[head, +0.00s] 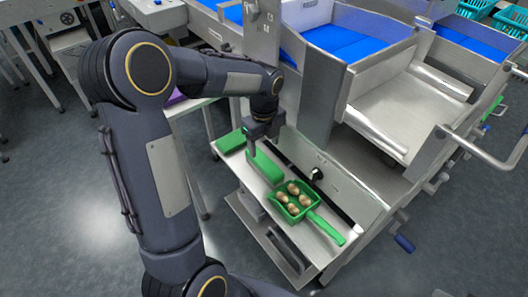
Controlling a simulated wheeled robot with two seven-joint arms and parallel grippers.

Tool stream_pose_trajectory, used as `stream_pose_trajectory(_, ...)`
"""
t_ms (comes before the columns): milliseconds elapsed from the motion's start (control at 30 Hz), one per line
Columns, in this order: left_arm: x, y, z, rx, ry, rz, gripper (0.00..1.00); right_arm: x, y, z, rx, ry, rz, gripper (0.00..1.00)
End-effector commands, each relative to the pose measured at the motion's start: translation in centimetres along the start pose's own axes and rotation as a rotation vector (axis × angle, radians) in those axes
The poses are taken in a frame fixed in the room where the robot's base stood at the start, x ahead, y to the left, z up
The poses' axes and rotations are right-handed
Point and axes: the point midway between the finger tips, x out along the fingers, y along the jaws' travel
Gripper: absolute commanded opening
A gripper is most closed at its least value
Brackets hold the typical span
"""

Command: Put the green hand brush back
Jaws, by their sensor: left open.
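A long green block, which looks like the green hand brush (265,168), lies on the metal shelf (330,250) in front of the machine. My left gripper (250,150) is open, pointing down just above the far end of this block. I cannot tell whether its fingers touch it. A flat green piece (231,142) lies at the shelf's far left end, left of the gripper. My right gripper does not show.
A dark bar runs along the shelf's back. The machine's metal trough (410,105) rises behind. A lower ledge (285,247) hangs in front.

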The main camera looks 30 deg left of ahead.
Motion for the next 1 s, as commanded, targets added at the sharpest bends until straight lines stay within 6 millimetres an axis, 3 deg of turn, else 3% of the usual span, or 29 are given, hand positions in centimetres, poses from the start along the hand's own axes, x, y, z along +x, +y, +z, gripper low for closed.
stream_pose_trajectory(33, -1.0, -0.1, 0.0, 0.0, -0.001, -0.002, 0.62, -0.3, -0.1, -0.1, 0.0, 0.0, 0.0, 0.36)
stream_pose_trajectory(233, -2.9, 0.1, -0.1, -0.016, 0.001, -0.006, 0.62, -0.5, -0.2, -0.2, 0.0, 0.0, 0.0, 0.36)
stream_pose_trajectory(367, -4.8, 1.8, -1.0, -0.182, 0.016, -0.051, 0.62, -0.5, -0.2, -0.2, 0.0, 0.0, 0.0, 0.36)
stream_pose_trajectory(500, -8.0, 6.0, -3.8, -0.599, 0.089, -0.152, 0.62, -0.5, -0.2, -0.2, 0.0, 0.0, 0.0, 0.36)
stream_pose_trajectory(633, -9.8, 10.5, -7.3, -1.069, 0.224, -0.234, 0.62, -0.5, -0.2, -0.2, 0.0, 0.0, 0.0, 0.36)
stream_pose_trajectory(800, -10.0, 15.0, -11.8, -1.607, 0.45, -0.271, 0.62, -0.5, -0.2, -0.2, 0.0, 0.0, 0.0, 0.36)
stream_pose_trajectory(1000, -9.1, 17.3, -14.8, -1.964, 0.644, -0.242, 0.62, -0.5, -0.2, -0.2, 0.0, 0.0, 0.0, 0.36)
